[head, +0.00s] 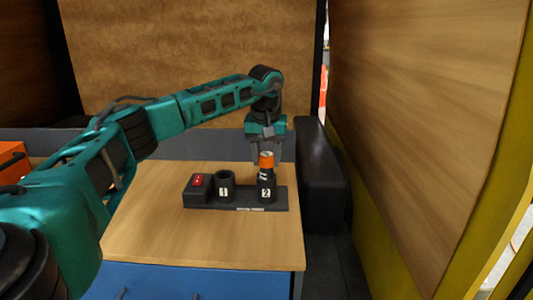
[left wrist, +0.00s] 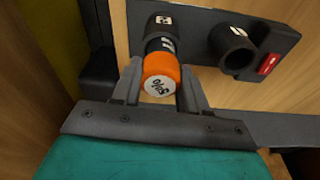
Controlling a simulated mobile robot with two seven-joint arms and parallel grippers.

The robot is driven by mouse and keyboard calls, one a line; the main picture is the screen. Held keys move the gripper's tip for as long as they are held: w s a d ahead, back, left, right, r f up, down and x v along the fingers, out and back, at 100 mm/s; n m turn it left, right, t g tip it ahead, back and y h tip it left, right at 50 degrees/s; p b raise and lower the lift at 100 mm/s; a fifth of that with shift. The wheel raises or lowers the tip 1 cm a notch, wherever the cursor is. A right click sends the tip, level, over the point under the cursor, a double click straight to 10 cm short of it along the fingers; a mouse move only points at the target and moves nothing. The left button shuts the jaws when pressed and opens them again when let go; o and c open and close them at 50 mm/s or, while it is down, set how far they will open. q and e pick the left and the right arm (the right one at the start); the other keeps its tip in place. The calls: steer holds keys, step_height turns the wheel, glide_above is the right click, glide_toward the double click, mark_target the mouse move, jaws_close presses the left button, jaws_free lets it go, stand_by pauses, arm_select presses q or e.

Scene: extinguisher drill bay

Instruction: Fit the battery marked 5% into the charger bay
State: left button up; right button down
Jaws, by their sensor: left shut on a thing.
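The battery (head: 266,159) has an orange cap and a dark body with white markings. In the left wrist view its cap (left wrist: 160,75) reads 5%. My left gripper (left wrist: 158,88) is shut on it, one finger on each side of the cap. The gripper (head: 267,150) comes down from above in the head view. The battery is upright in line with the bay marked 2 (head: 266,193) of the black charger (head: 244,202). Its lower end meets the bay's mouth; how deep it sits I cannot tell. The bay marked 1 (head: 224,188) is empty. My right gripper is out of view.
The charger stands on a wooden-topped table (head: 200,237) with a blue front. A red panel (head: 199,181) is at the charger's left end. A dark padded block (head: 320,175) stands right of the table. An orange box (head: 12,160) is at the far left. The tabletop in front is clear.

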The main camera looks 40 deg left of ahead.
arm_select(q)
steer(key=shift+f, duration=1.4)
steer(key=o, duration=1.1)
steer(key=shift+s, duration=0.1)
steer(key=shift+o, duration=0.6)
steer(key=shift+d, duration=0.1)
steer(key=r, duration=0.8)
steer(key=s+d+r, duration=0.1)
steer(key=r, duration=0.3)
steer(key=shift+s+d+r, duration=0.1)
steer(key=shift+r, duration=0.25)
